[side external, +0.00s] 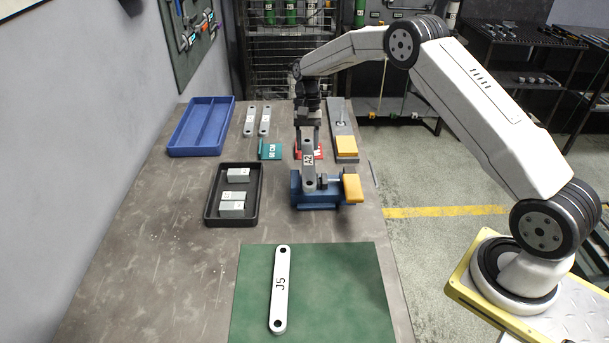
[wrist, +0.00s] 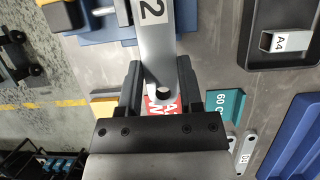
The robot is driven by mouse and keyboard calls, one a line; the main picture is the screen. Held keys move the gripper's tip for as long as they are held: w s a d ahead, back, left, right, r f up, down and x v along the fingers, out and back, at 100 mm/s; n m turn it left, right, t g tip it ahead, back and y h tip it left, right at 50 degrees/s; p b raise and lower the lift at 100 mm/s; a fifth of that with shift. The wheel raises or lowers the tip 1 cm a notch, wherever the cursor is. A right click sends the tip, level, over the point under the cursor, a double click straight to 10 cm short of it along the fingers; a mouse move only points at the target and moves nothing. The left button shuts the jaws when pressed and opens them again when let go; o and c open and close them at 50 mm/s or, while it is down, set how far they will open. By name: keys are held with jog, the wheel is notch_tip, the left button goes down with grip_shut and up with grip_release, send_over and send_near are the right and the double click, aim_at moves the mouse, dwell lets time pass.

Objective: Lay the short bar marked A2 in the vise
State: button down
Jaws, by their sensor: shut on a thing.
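The short grey bar marked A2 (side external: 308,174) has a hole at its end and shows in the wrist view (wrist: 156,42) with only the "2" readable. My gripper (side external: 307,142) is shut on its far end, one finger on each side, as the wrist view (wrist: 158,80) shows. The bar's near end is over the blue vise (side external: 318,199), which shows only partly in the wrist view (wrist: 97,27). I cannot tell whether the bar touches the vise or is held above it. The bar and gripper hide part of the vise.
A vise-side orange handle (side external: 353,188) sticks out right. A black tray (side external: 211,211) with several blocks stands left. Behind are a blue tray (side external: 185,151), a teal block (side external: 269,152) and a red piece (side external: 318,153). Bar J5 (side external: 281,300) lies on a green mat (side external: 345,300) in front.

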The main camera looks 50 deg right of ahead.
jog(key=shift+f, duration=3.05)
jog(key=shift+c, duration=0.8)
grip_release()
jog(key=shift+f, duration=0.1)
jog(key=shift+v, duration=3.95)
